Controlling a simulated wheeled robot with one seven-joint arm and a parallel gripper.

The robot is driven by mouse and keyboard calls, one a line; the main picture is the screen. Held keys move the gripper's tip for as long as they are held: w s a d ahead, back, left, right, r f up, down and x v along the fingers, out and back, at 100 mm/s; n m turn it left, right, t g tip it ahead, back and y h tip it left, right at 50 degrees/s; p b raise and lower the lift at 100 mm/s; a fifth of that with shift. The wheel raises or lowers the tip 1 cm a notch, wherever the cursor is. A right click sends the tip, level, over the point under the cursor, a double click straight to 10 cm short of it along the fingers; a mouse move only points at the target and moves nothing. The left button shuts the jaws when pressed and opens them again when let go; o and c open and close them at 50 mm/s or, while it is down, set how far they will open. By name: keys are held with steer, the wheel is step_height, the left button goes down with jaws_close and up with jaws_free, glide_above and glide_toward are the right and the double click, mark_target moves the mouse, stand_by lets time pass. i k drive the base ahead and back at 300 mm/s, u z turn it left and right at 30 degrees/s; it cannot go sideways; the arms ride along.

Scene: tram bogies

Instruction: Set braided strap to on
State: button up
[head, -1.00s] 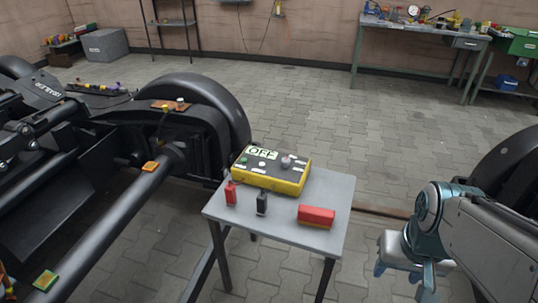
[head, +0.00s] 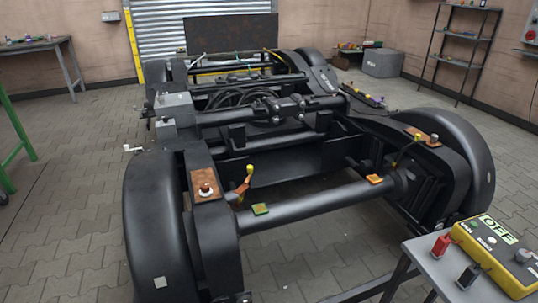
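An orange-brown strap-like piece with a yellow tip (head: 243,186) stands up at the near left end of the bogie's cross tube; I take it to be the braided strap, but its braid is too small to make out. Beside it is a rusty plate with a pale stud (head: 205,190) on the bogie frame. The strap's tip appears apart from the stud. My gripper is not in view.
The black bogie (head: 300,205) with large wheels fills the middle. A small grey table (head: 425,270) at the lower right holds a yellow box (head: 490,255) reading OFF, with red and black clamps. Paved floor (head: 60,215) is free on the left.

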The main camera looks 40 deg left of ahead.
mark_target(246, 183)
steer(key=u, duration=1.25)
steer(key=i, duration=0.9)
steer(key=u, duration=0.4)
